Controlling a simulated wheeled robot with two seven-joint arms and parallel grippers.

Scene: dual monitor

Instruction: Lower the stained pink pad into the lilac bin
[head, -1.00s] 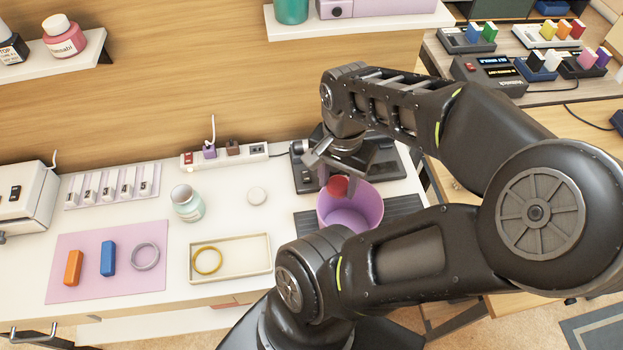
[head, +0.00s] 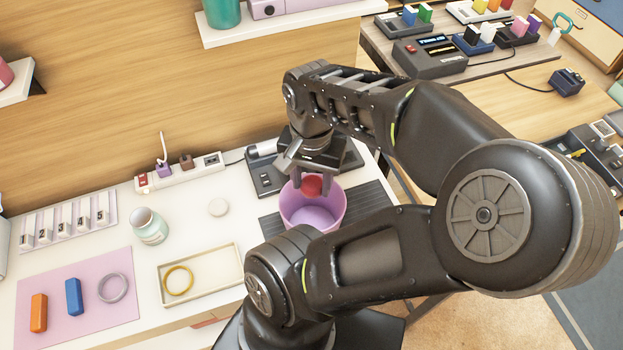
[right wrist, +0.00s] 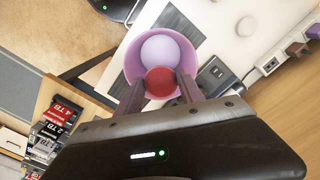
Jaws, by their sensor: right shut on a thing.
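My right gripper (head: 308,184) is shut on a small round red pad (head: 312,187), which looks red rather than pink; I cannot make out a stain. It holds the pad at the mouth of the lilac bin (head: 336,208), near the back rim. In the right wrist view the pad (right wrist: 160,84) sits between the two fingers, in front of the bin's open mouth (right wrist: 133,62). The bin's pale round floor shows beyond it. I cannot tell whether the pad is above the rim or just inside. My left gripper is not in view.
The bin stands on a dark ribbed mat (head: 370,197). Left of it are a cream tray (head: 228,264) with a yellow ring, a jar (head: 149,227) and a white lid (head: 218,207). A power strip (head: 185,172) lies behind. A dark device (head: 267,178) stands behind the bin.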

